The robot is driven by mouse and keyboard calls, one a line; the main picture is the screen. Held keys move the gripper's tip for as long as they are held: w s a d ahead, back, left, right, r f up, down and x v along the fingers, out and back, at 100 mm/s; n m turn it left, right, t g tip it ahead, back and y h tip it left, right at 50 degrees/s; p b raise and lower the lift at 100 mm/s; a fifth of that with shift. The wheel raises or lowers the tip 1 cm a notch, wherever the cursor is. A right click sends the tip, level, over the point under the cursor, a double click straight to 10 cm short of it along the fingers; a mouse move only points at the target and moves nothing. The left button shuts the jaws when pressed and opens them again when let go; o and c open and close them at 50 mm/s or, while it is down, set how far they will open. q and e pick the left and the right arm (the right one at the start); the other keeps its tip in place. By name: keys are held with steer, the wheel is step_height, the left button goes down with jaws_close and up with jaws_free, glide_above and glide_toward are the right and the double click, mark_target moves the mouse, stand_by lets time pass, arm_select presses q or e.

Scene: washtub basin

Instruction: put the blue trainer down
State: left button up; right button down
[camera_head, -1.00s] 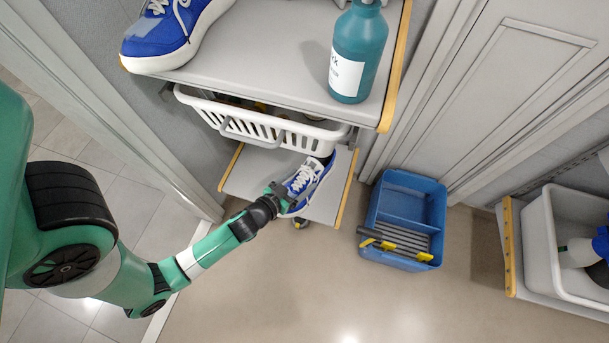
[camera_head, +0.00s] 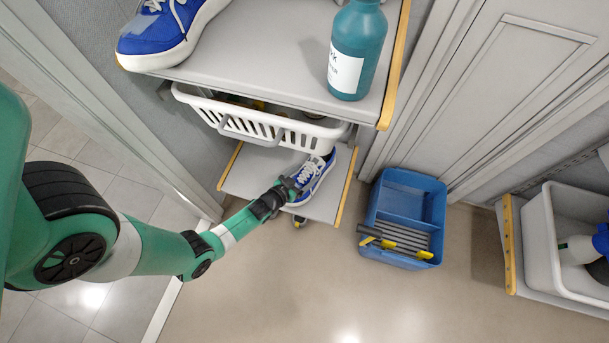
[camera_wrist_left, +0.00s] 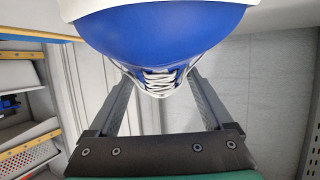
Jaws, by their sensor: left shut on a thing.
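The blue trainer (camera_head: 313,179), with white laces and a white sole, is at the lower grey shelf (camera_head: 262,172), below the white basket. My left gripper (camera_head: 291,187) is shut on it from the left. In the left wrist view the trainer's blue upper (camera_wrist_left: 160,38) fills the top, with its laces between the two fingers (camera_wrist_left: 160,95). I cannot tell whether the sole touches the shelf. A second blue trainer (camera_head: 165,30) stands on the upper shelf. My right gripper is not in view.
A white slatted basket (camera_head: 262,124) hangs just above the lower shelf. A teal bottle (camera_head: 356,50) stands on the upper shelf (camera_head: 262,55). A blue crate (camera_head: 404,218) sits on the floor to the right. A white tub (camera_head: 570,245) is at far right.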

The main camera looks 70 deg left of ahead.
arm_select(q)
steer(key=o, duration=1.5)
steer(key=shift+c, duration=0.2)
steer(key=shift+s, duration=0.1)
steer(key=shift+s+d+r+p, duration=0.15)
steer(key=shift+r+p, duration=0.1)
steer(key=shift+p, duration=0.15)
steer(key=p+v, duration=0.5)
steer(key=v, duration=0.5)
steer(key=shift+s+d+r+p, duration=0.1)
steer(key=shift+s+p, duration=0.05)
steer(key=shift+p, duration=0.15)
steer(key=shift+s+d+r, duration=0.1)
steer(key=shift+s+d, duration=0.15)
steer(key=shift+s, duration=0.15)
